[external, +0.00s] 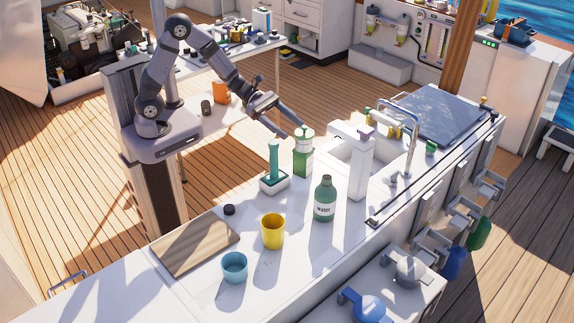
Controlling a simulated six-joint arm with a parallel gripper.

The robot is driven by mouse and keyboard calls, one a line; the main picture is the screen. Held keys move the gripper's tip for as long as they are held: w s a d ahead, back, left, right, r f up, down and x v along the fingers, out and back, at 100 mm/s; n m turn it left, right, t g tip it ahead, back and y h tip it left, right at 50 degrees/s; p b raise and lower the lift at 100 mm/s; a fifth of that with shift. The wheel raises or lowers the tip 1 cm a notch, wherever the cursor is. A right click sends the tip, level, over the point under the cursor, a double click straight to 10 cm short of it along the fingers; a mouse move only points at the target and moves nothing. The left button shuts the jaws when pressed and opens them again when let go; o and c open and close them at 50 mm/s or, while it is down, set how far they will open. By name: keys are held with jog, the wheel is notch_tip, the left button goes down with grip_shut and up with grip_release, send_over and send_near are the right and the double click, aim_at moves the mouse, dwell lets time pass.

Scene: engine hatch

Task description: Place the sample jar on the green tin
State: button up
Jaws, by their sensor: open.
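The green tin (303,164) stands upright on the white counter, left of the sink. A pale jar with a green lid (304,142), which looks like the sample jar, sits upright on top of the tin. My gripper (293,131) reaches down from the upper left, with its open fingers at the jar's upper left side. I cannot tell from this view whether a finger touches the jar.
A teal-handled tool in a white holder (273,170) stands close left of the tin. A white dispenser (360,165) and a green water bottle (325,198) stand to the right and front. A yellow cup (272,231), blue cup (234,267) and wooden board (195,245) are nearer the front.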

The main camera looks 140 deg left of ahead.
jog(key=v, duration=0.4)
jog(key=shift+s, duration=0.15)
jog(key=w+d+r+m+g+h+p, duration=0.15)
jog(key=d+m+h, duration=0.35)
jog(key=d, duration=0.5)
jog(key=w+d+r+m+g+h+p, duration=0.1)
jog(key=w+d+m+g+h+p, duration=0.15)
jog(key=d+m, duration=0.6)
jog(key=s+d+f+m+g+y, duration=0.2)
jog(key=s+d+m, duration=0.4)
jog(key=m, duration=0.6)
jog(key=s+d+f+m+g+y+p, duration=0.1)
jog(key=s+d+f+m+g, duration=0.3)
jog(key=d+m, duration=0.5)
jog(key=s+m+g+y, duration=0.1)
jog(key=s+m+g, duration=0.1)
jog(key=m+g, duration=0.1)
jog(key=shift+s+d+f+m+y, duration=0.2)
jog(key=shift+s+f+m+y, duration=0.1)
jog(key=shift+m+y, duration=0.05)
